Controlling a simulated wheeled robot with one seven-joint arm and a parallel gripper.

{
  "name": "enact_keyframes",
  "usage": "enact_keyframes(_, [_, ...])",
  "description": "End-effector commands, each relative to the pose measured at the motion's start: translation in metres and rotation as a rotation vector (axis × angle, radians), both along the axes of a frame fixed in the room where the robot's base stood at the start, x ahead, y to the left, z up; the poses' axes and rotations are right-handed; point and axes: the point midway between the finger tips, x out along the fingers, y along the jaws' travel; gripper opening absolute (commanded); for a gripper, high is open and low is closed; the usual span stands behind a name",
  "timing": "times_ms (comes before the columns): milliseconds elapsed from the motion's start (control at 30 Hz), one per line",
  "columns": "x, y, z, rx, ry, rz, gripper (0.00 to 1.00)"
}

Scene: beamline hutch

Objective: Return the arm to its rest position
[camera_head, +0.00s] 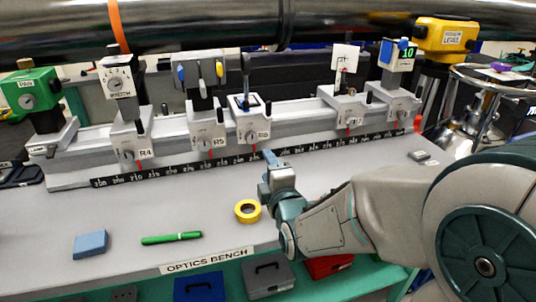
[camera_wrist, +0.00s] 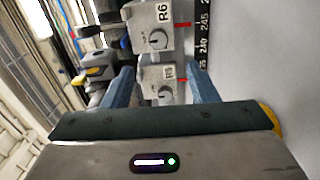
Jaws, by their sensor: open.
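My gripper (camera_head: 268,162) is at the end of my arm, which reaches in from the right over the optics bench (camera_head: 330,176). It is in front of the rail, near the carrier labelled R6 (camera_head: 250,127). In the wrist view my gripper (camera_wrist: 163,82) shows two blue fingers spread apart, with nothing held between them. The carriers R6 (camera_wrist: 158,30) and R5 (camera_wrist: 165,72) show beyond the fingers. I cannot tell from these frames whether the fingers touch anything.
The scaled rail (camera_head: 320,141) carries several mounts along the back. A yellow tape roll (camera_head: 248,211) lies close beside my gripper. A green marker (camera_head: 172,238) and a blue block (camera_head: 91,244) lie at the front left. A dark pipe (camera_head: 200,25) crosses above. The bench's left front is mostly clear.

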Motion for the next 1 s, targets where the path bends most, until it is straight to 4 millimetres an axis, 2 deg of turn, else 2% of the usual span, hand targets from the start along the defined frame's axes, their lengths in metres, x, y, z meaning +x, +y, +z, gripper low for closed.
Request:
enact_keyframes(133, [0.0,-0.013,0.01,0.098,0.12,-0.022,0.53])
enact_keyframes(233, [-0.004,-0.027,0.016,0.221,0.275,-0.061,0.53])
enact_keyframes(467, [-0.035,-0.062,0.028,0.529,0.649,-0.229,0.53])
enact_keyframes(667, [-0.079,-0.091,0.047,0.775,0.922,-0.471,0.53])
enact_keyframes(800, [-0.119,-0.111,0.064,0.931,1.07,-0.697,0.53])
enact_keyframes(1000, [-0.175,-0.132,0.087,1.097,1.188,-1.03,0.53])
